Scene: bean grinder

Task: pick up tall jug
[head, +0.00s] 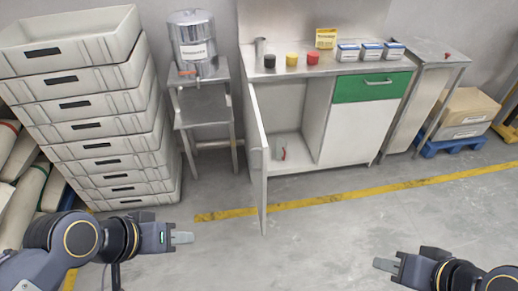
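A grey, upright jug-like vessel (279,147) with a red mark at its right side stands inside the open lower cabinet, small in the head view. A slim grey metal cylinder (260,51) stands at the left end of the counter. I cannot tell for certain which of the two is the tall jug. My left gripper (183,238) is at the lower left, in front of the cabinet and far from both. My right gripper (385,265) is at the lower right, also apart from everything. Both are seen side-on, so their finger gaps do not show.
The cabinet door (257,160) stands open, jutting toward me left of the opening. The metal counter (320,67) holds black, yellow and red canisters and several boxes. Stacked crates (85,110) and a stand with a metal urn (193,40) are at left. The floor ahead is clear.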

